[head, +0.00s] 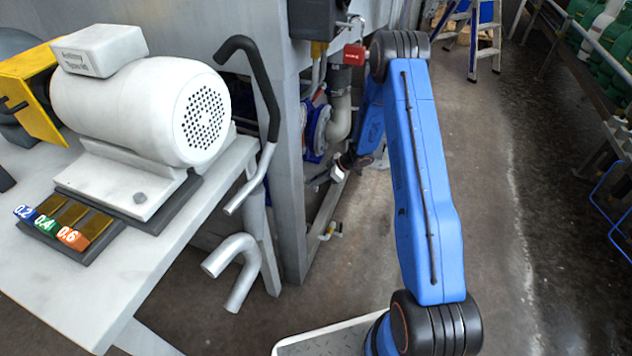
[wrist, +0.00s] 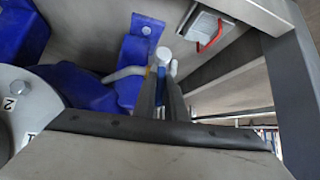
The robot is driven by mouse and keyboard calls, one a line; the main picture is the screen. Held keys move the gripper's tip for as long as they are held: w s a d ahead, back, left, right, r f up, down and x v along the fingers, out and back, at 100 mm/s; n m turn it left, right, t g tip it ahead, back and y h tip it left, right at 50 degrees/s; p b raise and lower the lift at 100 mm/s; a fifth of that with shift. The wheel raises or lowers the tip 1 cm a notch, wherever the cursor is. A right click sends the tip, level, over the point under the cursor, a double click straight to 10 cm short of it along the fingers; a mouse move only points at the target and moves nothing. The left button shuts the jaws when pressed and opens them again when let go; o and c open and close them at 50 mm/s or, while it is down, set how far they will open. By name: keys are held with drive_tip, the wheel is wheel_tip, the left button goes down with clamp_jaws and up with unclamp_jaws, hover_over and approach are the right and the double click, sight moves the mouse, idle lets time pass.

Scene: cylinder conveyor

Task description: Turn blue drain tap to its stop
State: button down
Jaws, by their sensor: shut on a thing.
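My gripper (head: 327,178) reaches left at the end of the blue arm, beside the blue pump (head: 317,132) and the grey frame. In the wrist view its two grey fingers (wrist: 170,95) are close together, shut on the blue drain tap (wrist: 161,73). Only a thin blue sliver of the tap shows between the fingers, so how far it is turned cannot be told. A white round pipe end (wrist: 163,54) shows just beyond the fingertips. The tap cannot be made out in the head view.
A grey frame post (wrist: 291,90) stands right of the fingers in the wrist view. Blue pump parts (wrist: 128,88) and a white pipe (wrist: 122,74) lie close on the left. A white motor (head: 145,110) sits on the left bench.

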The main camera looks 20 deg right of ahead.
drive_tip(key=c, duration=1.8)
unclamp_jaws()
drive_tip(key=v, duration=1.7)
drive_tip(key=shift+d, duration=0.15)
drive_tip(key=shift+r, duration=0.15)
